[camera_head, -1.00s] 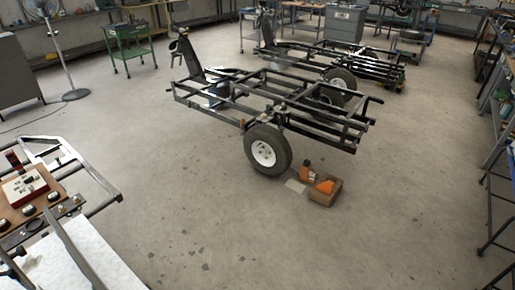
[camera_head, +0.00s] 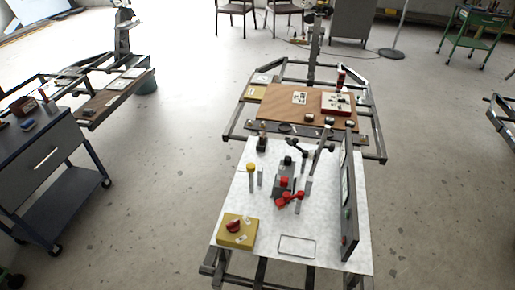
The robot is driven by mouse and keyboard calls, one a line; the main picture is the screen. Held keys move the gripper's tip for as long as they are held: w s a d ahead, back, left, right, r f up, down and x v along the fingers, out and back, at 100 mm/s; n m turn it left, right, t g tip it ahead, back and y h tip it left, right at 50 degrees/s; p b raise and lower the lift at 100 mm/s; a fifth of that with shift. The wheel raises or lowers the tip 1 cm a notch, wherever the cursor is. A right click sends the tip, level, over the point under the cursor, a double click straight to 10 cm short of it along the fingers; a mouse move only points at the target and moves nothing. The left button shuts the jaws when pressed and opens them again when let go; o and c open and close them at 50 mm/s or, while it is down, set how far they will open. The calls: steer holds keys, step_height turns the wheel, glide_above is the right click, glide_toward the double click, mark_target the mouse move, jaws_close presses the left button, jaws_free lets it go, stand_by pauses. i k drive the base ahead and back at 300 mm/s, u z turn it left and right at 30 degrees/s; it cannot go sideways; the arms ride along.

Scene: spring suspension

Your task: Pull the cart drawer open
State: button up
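A dark grey wheeled cart (camera_head: 48,165) stands at the left edge of the head view. Its top holds several small items, and its front shows a drawer (camera_head: 45,160) with a pale handle (camera_head: 47,159). The drawer looks closed. A lower shelf (camera_head: 58,207) and casters show beneath it. The cart's left part is cut off by the picture edge. My gripper is not in view.
A black frame with a white work surface (camera_head: 265,215) carries tools, red-handled parts and a yellow box (camera_head: 237,231). A wooden board (camera_head: 285,103) lies behind it. Another frame (camera_head: 100,75) stands behind the cart. Floor (camera_head: 165,165) between cart and white surface is clear.

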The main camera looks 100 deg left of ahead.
mark_target(21, 176)
steer(key=u, duration=2.8)
steer(key=i, duration=1)
steer(key=u, duration=2.4)
steer(key=i, duration=0.55)
steer(key=u, duration=0.55)
steer(key=i, duration=1.65)
steer(key=u, duration=0.15)
